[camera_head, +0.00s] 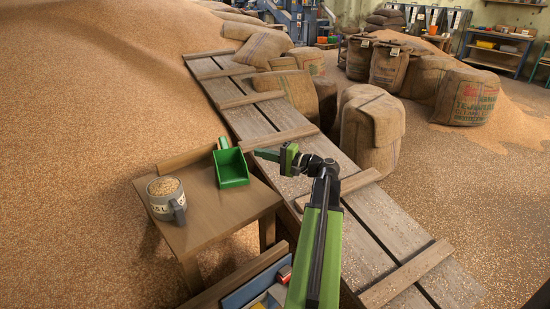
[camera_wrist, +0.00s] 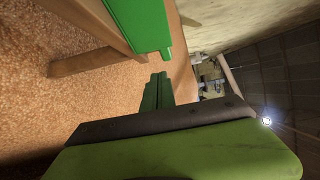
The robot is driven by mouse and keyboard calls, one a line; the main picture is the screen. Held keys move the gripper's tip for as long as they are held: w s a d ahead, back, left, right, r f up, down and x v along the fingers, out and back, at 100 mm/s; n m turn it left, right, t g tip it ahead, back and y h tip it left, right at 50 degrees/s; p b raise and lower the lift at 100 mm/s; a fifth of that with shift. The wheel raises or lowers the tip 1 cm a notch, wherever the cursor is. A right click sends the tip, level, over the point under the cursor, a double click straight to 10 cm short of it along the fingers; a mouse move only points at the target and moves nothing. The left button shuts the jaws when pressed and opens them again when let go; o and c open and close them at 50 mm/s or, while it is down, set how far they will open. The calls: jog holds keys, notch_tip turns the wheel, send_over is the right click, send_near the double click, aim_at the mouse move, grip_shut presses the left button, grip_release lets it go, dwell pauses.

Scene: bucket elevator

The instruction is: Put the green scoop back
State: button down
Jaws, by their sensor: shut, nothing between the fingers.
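The green scoop (camera_head: 232,170) rests on the small wooden table (camera_head: 215,218) in the head view, at its far right edge. Its open pan faces up and its short handle end points to the back. My gripper (camera_head: 258,154) is just right of the scoop, beyond the table edge, pointing left. It is shut and empty, with a small gap to the scoop. In the wrist view my green fingers (camera_wrist: 158,88) point up toward a bright green surface (camera_wrist: 140,24), which looks like the scoop, close ahead and apart from them.
A grey mug of grain (camera_head: 166,198) stands on the table, left of the scoop. A plank walkway (camera_head: 270,120) runs behind and right of the table. Grain heaps (camera_head: 90,90) and sacks (camera_head: 371,130) surround it. A tray with blue and red items (camera_head: 262,290) is in front.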

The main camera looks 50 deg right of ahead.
jog(key=shift+w+a, duration=0.25)
jog(key=shift+a, duration=0.85)
jog(key=shift+w+a, duration=0.25)
jog(key=shift+a, duration=0.8)
jog(key=shift+a, duration=0.1)
jog(key=a, duration=0.3)
jog(key=shift+a, duration=0.1)
jog(key=s+d, duration=0.6)
jog(key=s, duration=0.3)
jog(key=shift+s+d, duration=0.25)
jog(key=shift+s, duration=0.1)
